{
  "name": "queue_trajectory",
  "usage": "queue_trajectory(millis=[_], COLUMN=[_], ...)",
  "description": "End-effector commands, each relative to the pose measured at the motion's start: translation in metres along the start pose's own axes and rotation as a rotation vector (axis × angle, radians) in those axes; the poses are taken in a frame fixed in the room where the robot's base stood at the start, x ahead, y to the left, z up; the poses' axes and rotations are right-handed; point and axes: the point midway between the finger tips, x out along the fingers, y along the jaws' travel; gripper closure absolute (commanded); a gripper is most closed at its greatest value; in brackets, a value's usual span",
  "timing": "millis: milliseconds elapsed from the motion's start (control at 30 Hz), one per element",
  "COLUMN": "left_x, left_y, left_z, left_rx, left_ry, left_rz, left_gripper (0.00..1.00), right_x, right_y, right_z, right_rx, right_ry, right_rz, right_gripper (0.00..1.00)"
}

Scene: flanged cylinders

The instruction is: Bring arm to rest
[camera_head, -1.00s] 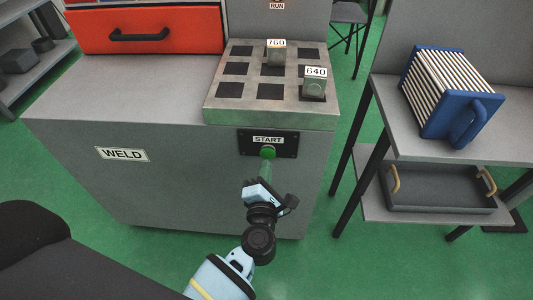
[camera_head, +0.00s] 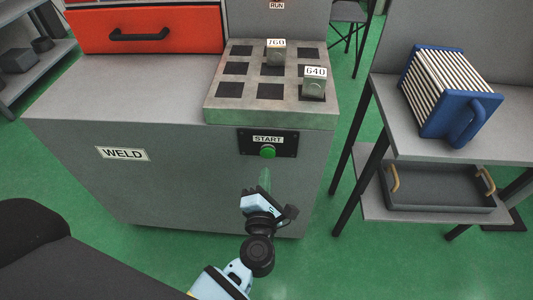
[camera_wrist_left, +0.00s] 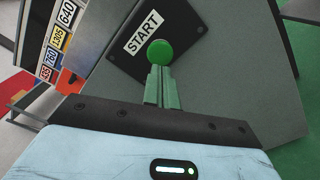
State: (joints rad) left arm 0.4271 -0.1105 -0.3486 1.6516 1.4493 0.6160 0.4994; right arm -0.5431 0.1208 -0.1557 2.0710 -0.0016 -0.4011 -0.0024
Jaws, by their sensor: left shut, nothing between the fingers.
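My left gripper (camera_head: 265,180) is in front of the grey WELD cabinet (camera_head: 180,180), a little below the green START button (camera_head: 267,151). Its fingers are shut with nothing between them. In the left wrist view the closed green fingers (camera_wrist_left: 158,87) point toward the START button (camera_wrist_left: 160,52), with the fingertips just below it in the picture. In the head view a gap shows between fingertips and button. My right gripper is in neither view.
A plate (camera_head: 225,106) on the cabinet carries blocks labelled 760 (camera_head: 276,55) and 640 (camera_head: 314,84). A red drawer (camera_head: 145,28) stands behind. At right, a table holds a blue striped rack (camera_head: 450,95), with a dark tray (camera_head: 440,190) below. Green floor is open around the arm.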

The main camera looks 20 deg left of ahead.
Motion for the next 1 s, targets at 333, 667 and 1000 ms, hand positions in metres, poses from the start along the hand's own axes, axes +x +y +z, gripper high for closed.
queue_trajectory(millis=[333,667,1000], left_x=[0.000,-0.088,-0.257], left_y=[0.000,-0.033,-0.087], left_z=[0.000,-0.042,-0.130], left_rx=[0.000,0.559,1.432], left_ry=[0.000,-0.233,-0.692], left_rz=[0.000,-0.100,-0.436], left_gripper=[1.00,1.00,1.00], right_x=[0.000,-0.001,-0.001], right_y=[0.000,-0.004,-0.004], right_z=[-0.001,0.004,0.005], right_rx=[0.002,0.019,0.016], right_ry=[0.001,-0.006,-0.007], right_rz=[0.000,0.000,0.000], right_gripper=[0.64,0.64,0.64])
